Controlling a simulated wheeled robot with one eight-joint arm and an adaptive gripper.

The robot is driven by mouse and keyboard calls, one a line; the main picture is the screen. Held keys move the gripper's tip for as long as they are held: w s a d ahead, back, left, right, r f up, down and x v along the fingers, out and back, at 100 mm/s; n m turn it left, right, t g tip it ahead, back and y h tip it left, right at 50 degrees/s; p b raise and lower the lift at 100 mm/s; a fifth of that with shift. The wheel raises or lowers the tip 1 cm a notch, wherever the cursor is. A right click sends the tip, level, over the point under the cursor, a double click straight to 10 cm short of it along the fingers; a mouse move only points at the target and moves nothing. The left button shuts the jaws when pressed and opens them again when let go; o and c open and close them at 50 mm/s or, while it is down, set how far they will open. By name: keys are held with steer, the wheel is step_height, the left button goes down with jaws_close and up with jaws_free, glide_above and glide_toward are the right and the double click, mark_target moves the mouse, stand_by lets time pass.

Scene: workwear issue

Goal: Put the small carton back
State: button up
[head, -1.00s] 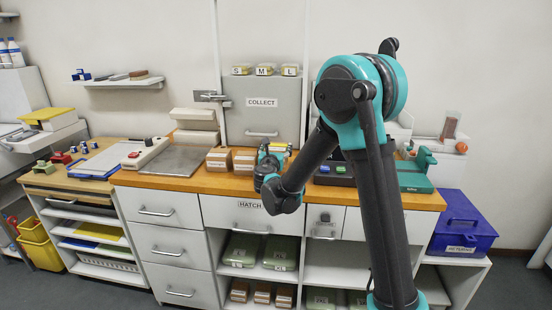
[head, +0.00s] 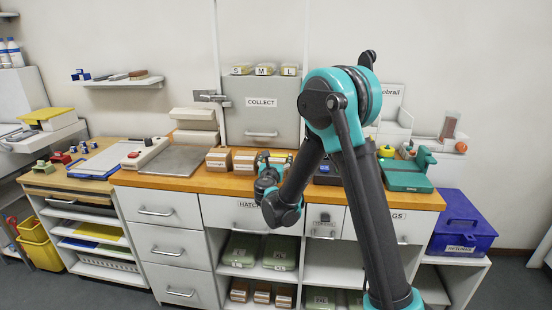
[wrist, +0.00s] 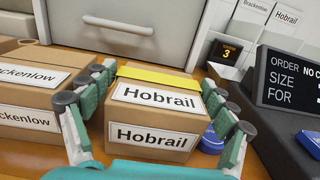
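A small brown carton labelled Hobrail (wrist: 153,118), with a yellow strip along its top, stands on the wooden counter in the wrist view. My gripper (wrist: 158,85) has its fingers on either side of this carton, left and right. The fingers are spread, and narrow gaps seem to show beside the carton, so it looks open around it. In the head view my gripper (head: 274,163) is low over the counter, right of the other cartons, and largely hides the Hobrail carton.
Brackenlow cartons (wrist: 30,105) stand close on the left. A blue round object (wrist: 211,140) and a dark order display (wrist: 290,82) are on the right. The grey COLLECT hatch (head: 262,115) rises behind. Shelves under the counter hold green packs (head: 242,250) and small cartons (head: 262,293).

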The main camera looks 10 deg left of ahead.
steer(key=shift+s+r, duration=0.1)
steer(key=shift+r, duration=0.05)
steer(key=s, duration=1.1)
steer(key=shift+s+a, duration=0.25)
steer(key=shift+s, duration=0.15)
